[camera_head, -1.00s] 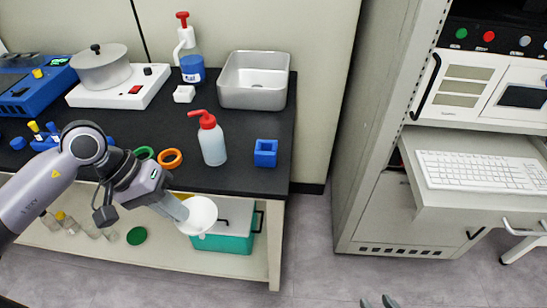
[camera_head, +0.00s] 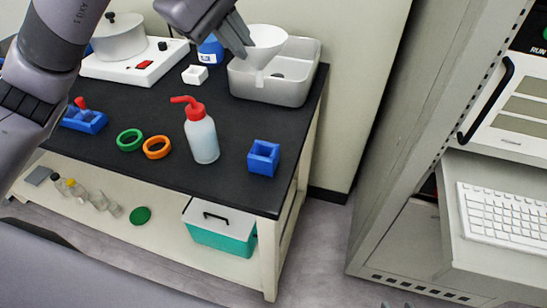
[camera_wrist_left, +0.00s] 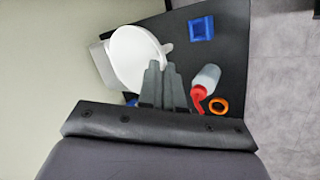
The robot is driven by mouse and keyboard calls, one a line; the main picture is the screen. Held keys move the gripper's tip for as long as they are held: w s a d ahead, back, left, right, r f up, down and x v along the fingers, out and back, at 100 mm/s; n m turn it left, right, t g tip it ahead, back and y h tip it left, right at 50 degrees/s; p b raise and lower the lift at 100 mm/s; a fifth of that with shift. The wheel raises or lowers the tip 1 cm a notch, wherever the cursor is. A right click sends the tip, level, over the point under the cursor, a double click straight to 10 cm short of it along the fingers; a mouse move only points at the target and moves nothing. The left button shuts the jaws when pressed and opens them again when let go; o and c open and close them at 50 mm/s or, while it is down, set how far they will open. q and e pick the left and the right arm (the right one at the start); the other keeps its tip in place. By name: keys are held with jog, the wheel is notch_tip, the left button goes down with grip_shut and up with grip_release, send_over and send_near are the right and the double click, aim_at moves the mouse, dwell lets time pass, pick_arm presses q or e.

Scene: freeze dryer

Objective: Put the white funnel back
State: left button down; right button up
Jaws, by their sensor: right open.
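My left gripper (camera_head: 243,45) is shut on the funnel's side and comes in from the upper left. In the left wrist view, the funnel (camera_wrist_left: 135,58) shows its wide mouth just past the fingertips (camera_wrist_left: 160,72), with part of the basin (camera_wrist_left: 99,56) behind it. Whether the spout touches the basin cannot be told. Only the tips of my right gripper (camera_head: 394,305) show at the bottom edge, apart and empty.
A red-capped wash bottle (camera_head: 202,137), a blue block holder (camera_head: 263,158), green (camera_head: 130,140) and orange rings (camera_head: 157,148) stand in front of the basin. The wall is close behind.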

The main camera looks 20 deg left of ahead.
pick_arm(q)
jog(key=shift+w+d+r, duration=0.1)
jog(key=shift+f, duration=0.35)
notch_tip(320, 180, down, 19)
jog(key=b, duration=0.1)
dwell(0.3)
jog(key=c, duration=1.3)
grip_release()
